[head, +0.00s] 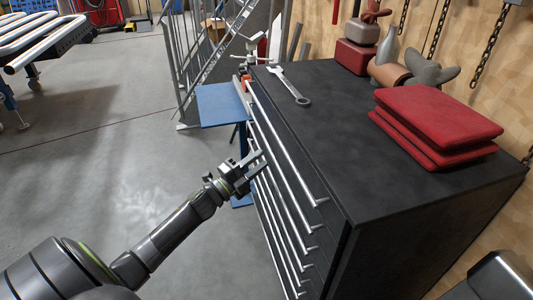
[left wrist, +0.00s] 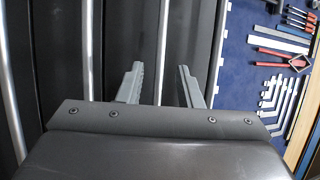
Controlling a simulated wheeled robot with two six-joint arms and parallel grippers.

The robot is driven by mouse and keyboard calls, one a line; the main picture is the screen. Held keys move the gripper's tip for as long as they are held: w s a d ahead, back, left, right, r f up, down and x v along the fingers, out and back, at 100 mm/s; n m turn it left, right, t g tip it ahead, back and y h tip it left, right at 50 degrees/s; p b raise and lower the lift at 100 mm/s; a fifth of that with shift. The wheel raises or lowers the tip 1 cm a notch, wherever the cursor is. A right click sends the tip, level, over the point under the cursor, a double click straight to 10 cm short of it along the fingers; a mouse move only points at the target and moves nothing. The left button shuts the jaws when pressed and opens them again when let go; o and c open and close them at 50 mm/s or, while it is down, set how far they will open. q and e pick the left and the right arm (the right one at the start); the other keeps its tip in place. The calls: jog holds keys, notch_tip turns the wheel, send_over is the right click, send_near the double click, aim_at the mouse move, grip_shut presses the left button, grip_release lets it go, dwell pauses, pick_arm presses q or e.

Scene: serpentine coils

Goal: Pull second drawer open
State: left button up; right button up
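The black drawer cabinet (head: 385,155) stands at the centre right in the head view, its front facing left with several long silver handles. All drawers look closed. My left gripper (head: 255,159) is at the upper part of this front, by the second handle (head: 288,191), just below the top handle (head: 285,140). In the left wrist view my left gripper (left wrist: 161,87) is open, its two fingers apart. One silver handle (left wrist: 165,40) runs between the fingers, with a gap visible on both sides; another handle (left wrist: 215,55) is to its right.
On the cabinet top lie a wrench (head: 290,86) and a stack of red cloths (head: 435,122). A blue table (head: 220,105) stands behind the cabinet's far end. The grey floor (head: 110,150) left of the drawers is clear. Tools hang on a blue board (left wrist: 240,75).

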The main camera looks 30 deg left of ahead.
pick_arm(q)
jog(key=shift+x, duration=1.8)
grip_shut()
